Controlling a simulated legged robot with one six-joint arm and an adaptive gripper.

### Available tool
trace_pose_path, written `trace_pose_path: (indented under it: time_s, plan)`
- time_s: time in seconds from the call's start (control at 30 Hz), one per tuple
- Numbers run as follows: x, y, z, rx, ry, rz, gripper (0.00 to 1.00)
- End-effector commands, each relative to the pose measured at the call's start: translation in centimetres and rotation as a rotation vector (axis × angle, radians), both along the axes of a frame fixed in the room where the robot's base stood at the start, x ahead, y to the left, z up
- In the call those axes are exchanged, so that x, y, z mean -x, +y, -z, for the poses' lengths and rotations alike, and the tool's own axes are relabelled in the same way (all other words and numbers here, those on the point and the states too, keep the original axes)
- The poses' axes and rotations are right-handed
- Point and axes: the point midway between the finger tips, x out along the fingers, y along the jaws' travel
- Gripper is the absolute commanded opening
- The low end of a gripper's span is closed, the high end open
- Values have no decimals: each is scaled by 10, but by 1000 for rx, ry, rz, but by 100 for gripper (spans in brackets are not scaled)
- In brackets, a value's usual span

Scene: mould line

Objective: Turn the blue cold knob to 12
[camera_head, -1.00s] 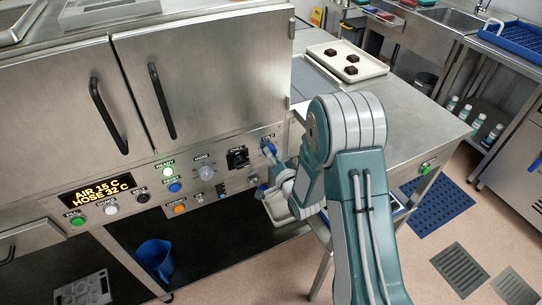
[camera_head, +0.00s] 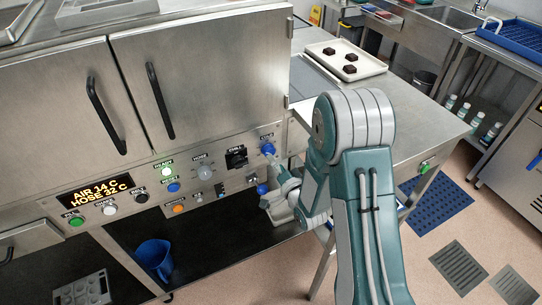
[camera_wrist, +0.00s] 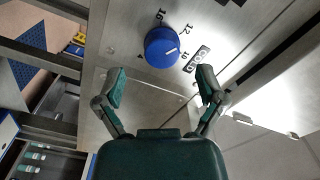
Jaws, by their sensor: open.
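The blue cold knob (camera_head: 268,148) is at the right end of the steel control panel. In the wrist view the knob (camera_wrist: 162,47) shows a white line pointing right, between the 12 and the numeral below it, which looks like 10. In the head view my gripper (camera_head: 285,187) is just below the knob, partly hidden by my arm.
The display (camera_head: 100,190) reads AIR 14 C, HOSE 32 C. A grey knob (camera_head: 205,172), a black switch (camera_head: 237,157) and several buttons share the panel. Another blue part (camera_head: 262,188) is beside my gripper. Cabinet doors with black handles are above; a blue jug (camera_head: 154,255) stands below.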

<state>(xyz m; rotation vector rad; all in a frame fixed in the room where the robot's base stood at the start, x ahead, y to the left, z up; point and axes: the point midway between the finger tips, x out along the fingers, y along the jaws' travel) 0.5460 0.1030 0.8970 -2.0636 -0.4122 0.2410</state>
Motion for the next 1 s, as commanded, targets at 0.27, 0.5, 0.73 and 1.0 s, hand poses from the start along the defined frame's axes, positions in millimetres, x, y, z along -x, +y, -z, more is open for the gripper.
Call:
trace_pose_path:
  time_s: [0.27, 0.5, 0.73, 1.0]
  plan:
    - [53, -23, 1, -1, 4, 4, 89]
    - [74, -32, 1, 0, 2, 2, 89]
    - [75, -32, 1, 0, 0, 1, 89]
    - [75, -32, 1, 0, 0, 1, 89]
